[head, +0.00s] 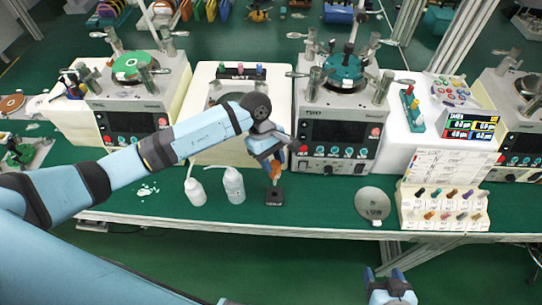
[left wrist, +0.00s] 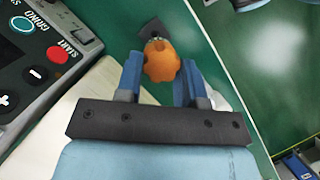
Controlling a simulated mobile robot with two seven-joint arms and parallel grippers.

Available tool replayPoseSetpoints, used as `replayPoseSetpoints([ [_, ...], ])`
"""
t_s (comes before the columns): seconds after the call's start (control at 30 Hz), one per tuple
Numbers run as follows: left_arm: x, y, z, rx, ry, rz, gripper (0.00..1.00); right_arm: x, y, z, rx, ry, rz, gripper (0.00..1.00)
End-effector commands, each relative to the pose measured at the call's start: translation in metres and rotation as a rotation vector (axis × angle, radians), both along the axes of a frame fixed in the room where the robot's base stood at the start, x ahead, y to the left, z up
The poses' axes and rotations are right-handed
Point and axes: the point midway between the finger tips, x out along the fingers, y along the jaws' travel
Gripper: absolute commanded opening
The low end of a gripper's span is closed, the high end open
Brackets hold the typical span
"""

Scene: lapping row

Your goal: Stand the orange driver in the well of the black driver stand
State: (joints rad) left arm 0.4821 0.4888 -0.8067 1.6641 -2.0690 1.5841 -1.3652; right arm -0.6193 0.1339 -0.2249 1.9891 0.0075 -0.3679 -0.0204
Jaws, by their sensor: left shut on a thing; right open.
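The orange driver (head: 275,171) is upright or nearly so between the fingers of my left gripper (head: 270,157), which is shut on it. In the left wrist view its rounded orange handle (left wrist: 162,63) lies between the two blue fingers (left wrist: 160,84). The black driver stand (head: 275,197) is on the green bench directly below the driver, and its dark corner shows just past the handle in the left wrist view (left wrist: 152,27). The driver's lower end is hard to see, so I cannot tell whether it is inside the well. My right gripper (head: 390,283) is open and empty, in front of the bench edge.
Two white bottles (head: 234,186) stand just left of the stand. Lapping machines (head: 340,110) line the back. A round grey disc (head: 373,203) and a white rack of coloured knobs (head: 443,208) are to the right. The bench between stand and disc is clear.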

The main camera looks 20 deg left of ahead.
Motion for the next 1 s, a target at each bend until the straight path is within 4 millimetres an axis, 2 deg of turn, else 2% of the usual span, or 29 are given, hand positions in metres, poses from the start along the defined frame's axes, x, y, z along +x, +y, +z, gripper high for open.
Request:
replayPoseSetpoints([
  [0.27,0.0,0.0,0.0,0.0,0.0,-0.001,0.06,0.0,0.0,-0.001,-0.001,0.0,-0.001,0.65],
  [0.5,0.0,0.0,-0.003,0.001,-0.001,-0.001,0.06,0.0,0.0,-0.012,0.001,0.002,0.0,0.65],
  [1.0,0.0,0.0,-0.034,-0.001,0.001,-0.002,0.06,0.0,0.007,-0.04,0.009,0.003,0.014,0.65],
])
